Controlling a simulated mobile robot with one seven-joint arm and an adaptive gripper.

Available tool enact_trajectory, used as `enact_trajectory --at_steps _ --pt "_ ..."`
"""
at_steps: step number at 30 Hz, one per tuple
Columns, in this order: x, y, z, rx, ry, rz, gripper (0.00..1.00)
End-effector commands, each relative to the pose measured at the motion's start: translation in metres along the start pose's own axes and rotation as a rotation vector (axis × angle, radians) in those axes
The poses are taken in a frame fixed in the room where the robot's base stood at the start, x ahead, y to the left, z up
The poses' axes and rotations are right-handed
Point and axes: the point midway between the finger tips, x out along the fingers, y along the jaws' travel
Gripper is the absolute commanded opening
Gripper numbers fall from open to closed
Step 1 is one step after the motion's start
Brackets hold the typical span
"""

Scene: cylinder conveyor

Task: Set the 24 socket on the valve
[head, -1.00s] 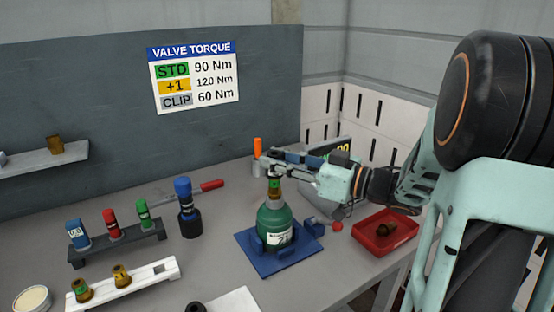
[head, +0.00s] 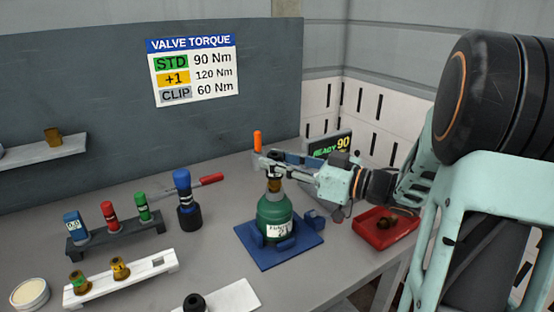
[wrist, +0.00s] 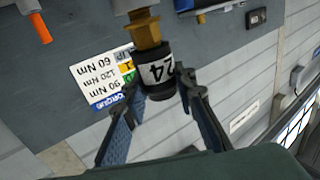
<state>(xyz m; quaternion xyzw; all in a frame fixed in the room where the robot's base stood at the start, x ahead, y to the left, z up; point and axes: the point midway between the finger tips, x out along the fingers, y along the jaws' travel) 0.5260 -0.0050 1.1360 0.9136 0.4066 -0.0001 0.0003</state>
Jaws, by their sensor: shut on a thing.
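My gripper (head: 266,164) is over the green cylinder (head: 276,219) in the head view. It is shut on a black socket with a white 24 label (wrist: 158,72), one finger on each side in the wrist view. The wrist view is upside down, so the brass valve (wrist: 146,33) at its top lies below the socket. The socket is in line with the valve's hex and meets its top; I cannot tell how far it sits over it. The cylinder stands upright in a blue holder (head: 297,247).
A rack (head: 118,241) with blue, red and green-topped tools stands left, beside a blue-topped black tool (head: 188,203). A white rack (head: 150,274) holds brass valves. A red tray (head: 372,236) with a brass part is at right. The display (head: 331,146) reads READY 90.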

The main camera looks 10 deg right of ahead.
Motion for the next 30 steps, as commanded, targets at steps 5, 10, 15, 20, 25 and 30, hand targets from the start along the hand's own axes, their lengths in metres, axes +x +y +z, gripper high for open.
enact_trajectory --at_steps 5,10,15,20,25,30 --pt "0.000 0.000 0.005 0.000 0.001 0.000 0.00" --pt "0.000 0.000 0.009 0.001 0.001 0.000 0.00" --pt "0.000 0.000 0.014 0.001 0.001 0.000 0.00" --pt "0.000 0.000 0.018 0.001 0.001 0.000 0.00" --pt "0.000 0.000 0.022 0.001 0.001 0.000 0.00" --pt "0.000 0.000 0.021 0.000 0.001 0.000 0.40"
